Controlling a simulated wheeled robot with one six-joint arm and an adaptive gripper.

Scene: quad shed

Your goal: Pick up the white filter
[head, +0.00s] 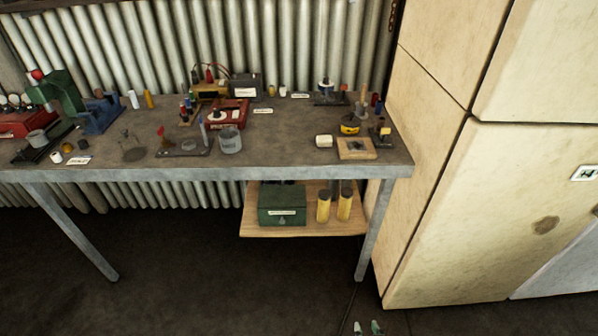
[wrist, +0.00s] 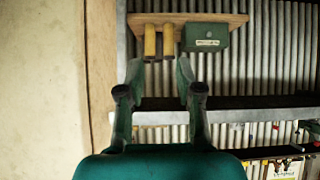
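A small white cylinder (head: 323,141) lies near the front right of the workbench (head: 260,165), left of a wooden block. A thin white upright piece (head: 134,99) stands at the back left of the bench. I cannot tell for sure which of these is the white filter. My gripper (wrist: 160,92) is open, with nothing between its fingers. Its fingertips (head: 367,328) show at the bottom edge of the head view, low in front of the bench and apart from everything on it.
A lower shelf holds a green box (head: 282,205) and yellow cylinders (head: 344,204). A large cream cabinet (head: 440,200) stands at the right. The floor in front is clear.

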